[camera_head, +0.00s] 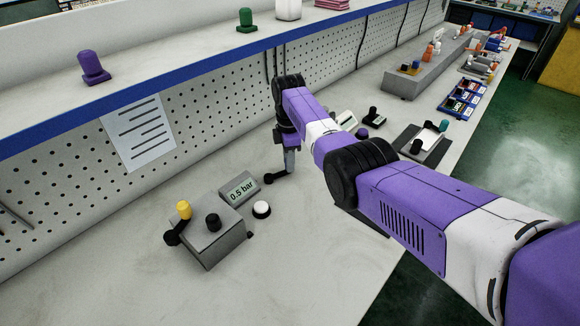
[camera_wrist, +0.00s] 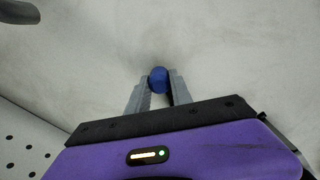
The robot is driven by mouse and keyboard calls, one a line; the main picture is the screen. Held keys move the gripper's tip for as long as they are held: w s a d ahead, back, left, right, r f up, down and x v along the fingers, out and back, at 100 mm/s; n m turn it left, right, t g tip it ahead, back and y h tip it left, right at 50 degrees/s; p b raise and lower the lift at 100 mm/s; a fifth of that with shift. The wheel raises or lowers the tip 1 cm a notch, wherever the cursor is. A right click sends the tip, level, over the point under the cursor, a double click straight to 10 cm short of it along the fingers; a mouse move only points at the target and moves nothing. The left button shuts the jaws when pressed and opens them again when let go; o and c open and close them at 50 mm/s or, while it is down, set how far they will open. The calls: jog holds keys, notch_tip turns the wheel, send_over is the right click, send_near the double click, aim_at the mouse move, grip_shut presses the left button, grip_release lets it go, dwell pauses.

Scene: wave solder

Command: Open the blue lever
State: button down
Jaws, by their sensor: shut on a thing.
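My gripper (camera_wrist: 158,90) is shut on a blue knob (camera_wrist: 159,78) in the wrist view. The knob sits between the fingertips, and the fingers hide its sides. I take it for the end of the blue lever. In the head view my gripper (camera_head: 290,168) points down at the bench, at the end of a short black arm (camera_head: 276,178) lying low over the surface. The blue knob does not show there, so the lever's angle is hard to tell.
A grey box (camera_head: 208,235) with yellow and black knobs stands at front left, beside a "0.5 bar" display (camera_head: 240,189) and a white button (camera_head: 261,209). A perforated back panel (camera_head: 60,205) rises behind, under a blue-edged shelf (camera_head: 180,80).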

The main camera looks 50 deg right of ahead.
jog(key=shift+w+r, duration=0.1)
jog(key=shift+w, duration=0.15)
jog(key=c, duration=1.1)
grip_release()
jog(key=shift+c, duration=0.2)
jog(key=shift+s, duration=0.1)
notch_tip(320, 180, up, 8)
jog(key=shift+f, duration=0.15)
